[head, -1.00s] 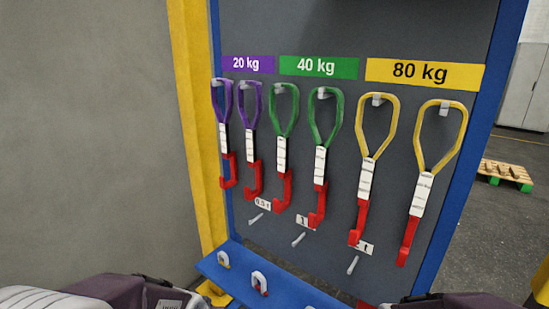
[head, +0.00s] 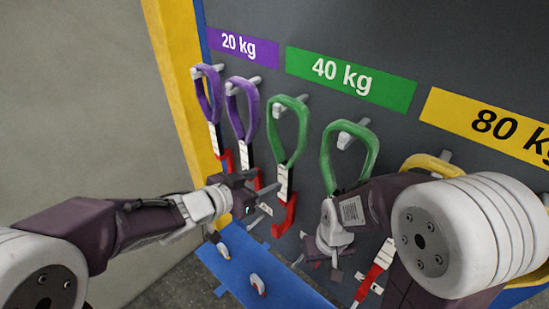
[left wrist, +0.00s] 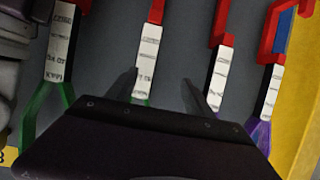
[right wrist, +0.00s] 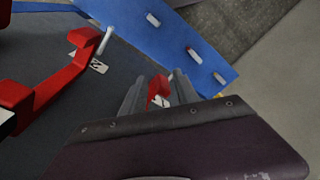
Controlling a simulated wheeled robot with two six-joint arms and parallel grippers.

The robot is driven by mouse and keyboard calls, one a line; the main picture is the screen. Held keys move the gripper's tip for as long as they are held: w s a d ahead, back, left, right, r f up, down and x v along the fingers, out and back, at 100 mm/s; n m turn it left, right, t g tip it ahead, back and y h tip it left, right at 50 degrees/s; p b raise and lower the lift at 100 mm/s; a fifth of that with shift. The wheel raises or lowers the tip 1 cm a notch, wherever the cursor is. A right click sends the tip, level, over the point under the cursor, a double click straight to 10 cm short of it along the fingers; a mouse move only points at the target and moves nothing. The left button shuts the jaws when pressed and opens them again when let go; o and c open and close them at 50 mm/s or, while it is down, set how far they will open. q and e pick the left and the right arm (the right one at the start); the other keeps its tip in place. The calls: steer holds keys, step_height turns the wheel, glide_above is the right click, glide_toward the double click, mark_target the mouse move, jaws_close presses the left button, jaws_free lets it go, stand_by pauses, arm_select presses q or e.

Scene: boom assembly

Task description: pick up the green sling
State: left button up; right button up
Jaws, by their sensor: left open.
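Two green slings hang under the green 40 kg sign. The left green sling (head: 289,132) has a white label and red hook; my left gripper (head: 262,198) is just left of its lower part. In the left wrist view my left gripper (left wrist: 162,92) is open, and a green sling's label (left wrist: 147,62) shows between its fingers, nearer the left one. The right green sling (head: 352,160) hangs with its lower part hidden by my right arm. My right gripper (head: 328,250) is low in front of the board. In the right wrist view a red piece (right wrist: 158,88) shows between its fingers (right wrist: 157,95); whether it is gripped is unclear.
Two purple slings (head: 243,105) hang close on the left. A yellow sling (head: 428,162) hangs to the right, partly behind my right arm. Pegs stick out of the board. A blue shelf (head: 232,262) with small hooks lies below.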

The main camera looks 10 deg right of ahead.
mark_target(283, 168)
arm_select(q)
steer(key=shift+m+g, duration=0.3)
steer(key=shift+g, duration=0.1)
steer(key=r, duration=0.1)
steer(key=d+r+p, duration=0.2)
steer(key=shift+s+r, duration=0.35)
steer(key=shift+s, duration=0.05)
steer(key=shift+s+d+r+h+p, duration=0.1)
steer(key=shift+s+r+h+p, duration=0.2)
steer(key=shift+s+p, duration=0.15)
steer(key=shift+d+f, duration=0.1)
steer(key=shift+f, duration=0.1)
steer(key=x, duration=0.4)
steer(key=shift+w, duration=0.25)
steer(key=shift+d, duration=0.15)
steer(key=x, duration=0.4)
steer(key=shift+w+d+f+p, duration=0.15)
steer(key=shift+w+f+p, duration=0.1)
steer(key=shift+p, duration=0.05)
steer(key=shift+w, duration=0.1)
jaws_close()
steer(key=shift+r, duration=0.15)
arm_select(e)
steer(key=r, duration=0.5)
steer(key=shift+w, duration=0.2)
